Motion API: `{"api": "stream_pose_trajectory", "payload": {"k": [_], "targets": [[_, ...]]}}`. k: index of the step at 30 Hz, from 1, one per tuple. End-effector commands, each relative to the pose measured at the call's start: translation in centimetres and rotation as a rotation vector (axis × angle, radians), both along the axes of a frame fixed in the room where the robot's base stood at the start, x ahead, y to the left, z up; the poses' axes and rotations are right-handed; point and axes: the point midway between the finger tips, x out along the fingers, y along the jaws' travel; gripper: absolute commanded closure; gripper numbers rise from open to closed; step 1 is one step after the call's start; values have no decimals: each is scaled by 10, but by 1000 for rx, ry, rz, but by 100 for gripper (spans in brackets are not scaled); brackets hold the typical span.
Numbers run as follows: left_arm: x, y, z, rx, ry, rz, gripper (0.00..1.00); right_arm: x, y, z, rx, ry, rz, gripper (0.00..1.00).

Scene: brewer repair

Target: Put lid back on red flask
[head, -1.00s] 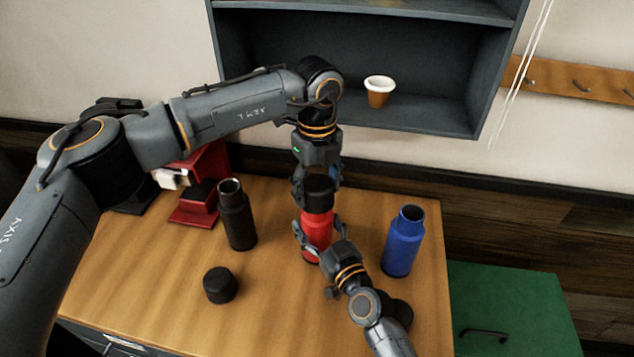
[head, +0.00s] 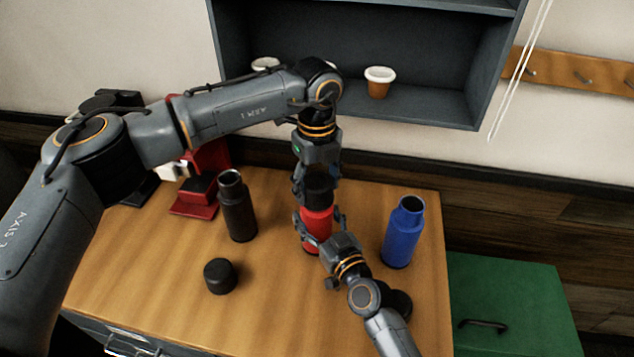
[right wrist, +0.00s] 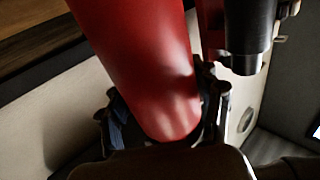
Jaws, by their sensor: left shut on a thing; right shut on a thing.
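The red flask (head: 317,228) stands upright on the wooden table, and its side fills much of the right wrist view (right wrist: 145,60). My right gripper (head: 320,226) is shut around its body. A black lid (head: 318,198) is at the top of the red flask, in line with it and looking in contact; whether it is fully seated I cannot tell. My left gripper (head: 316,184) points down from above and is shut on this lid. The flask's mouth is hidden under the lid.
An open black flask (head: 238,210) stands left, an open blue flask (head: 403,235) right. A loose black lid (head: 220,277) lies front left; dark lid-like shapes (head: 398,303) lie beside my right arm. A red brewer (head: 200,185) stands at the back left.

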Motion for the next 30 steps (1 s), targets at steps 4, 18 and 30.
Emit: {"api": "stream_pose_trajectory", "payload": {"k": [4, 18, 30], "targets": [[0, 0, 0, 0, 0, 0, 67, 0, 0, 0, 0, -1, -1, 92], [0, 0, -7, 0, -1, 0, 67, 0, 0, 1, 0, -1, -1, 92], [0, 0, -11, 0, -1, -64, 67, 0, 0, 1, 0, -1, -1, 100]]}}
